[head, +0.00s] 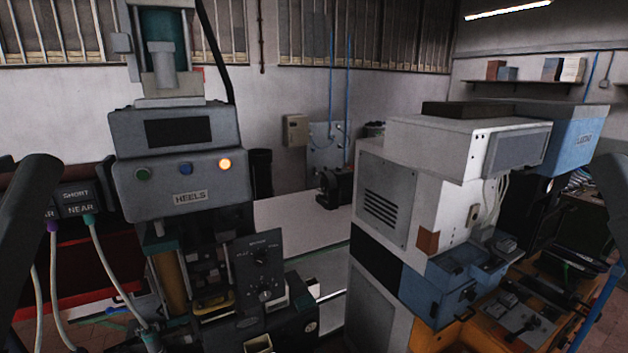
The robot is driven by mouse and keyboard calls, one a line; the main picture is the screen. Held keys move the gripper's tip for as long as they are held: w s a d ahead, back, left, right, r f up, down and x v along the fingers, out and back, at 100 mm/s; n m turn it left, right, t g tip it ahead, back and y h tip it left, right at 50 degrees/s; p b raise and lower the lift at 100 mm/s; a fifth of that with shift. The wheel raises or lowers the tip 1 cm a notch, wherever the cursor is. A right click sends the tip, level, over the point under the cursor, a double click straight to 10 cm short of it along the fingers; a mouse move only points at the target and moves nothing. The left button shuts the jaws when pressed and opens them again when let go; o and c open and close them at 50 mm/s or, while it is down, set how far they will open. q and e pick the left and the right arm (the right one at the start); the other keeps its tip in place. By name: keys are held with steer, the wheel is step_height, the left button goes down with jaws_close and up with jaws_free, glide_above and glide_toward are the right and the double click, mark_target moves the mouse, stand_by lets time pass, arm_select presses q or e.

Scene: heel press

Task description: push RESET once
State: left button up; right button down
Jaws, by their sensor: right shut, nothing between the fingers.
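The grey heel press stands at the left, with a control box (180,187) marked HEELS. On the box are a green button (143,174), a blue button (185,169) and a lit orange lamp or button (225,164). I can read no RESET label, so I cannot tell which one it names. A black panel (262,262) with small knobs sits lower on the press.
A white and blue machine (410,185) stands between the press and my right gripper. A pale bench (300,215) lies behind. The space before the control box looks clear.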

arm_select(q)
jaws_close()
stand_by(1.3)
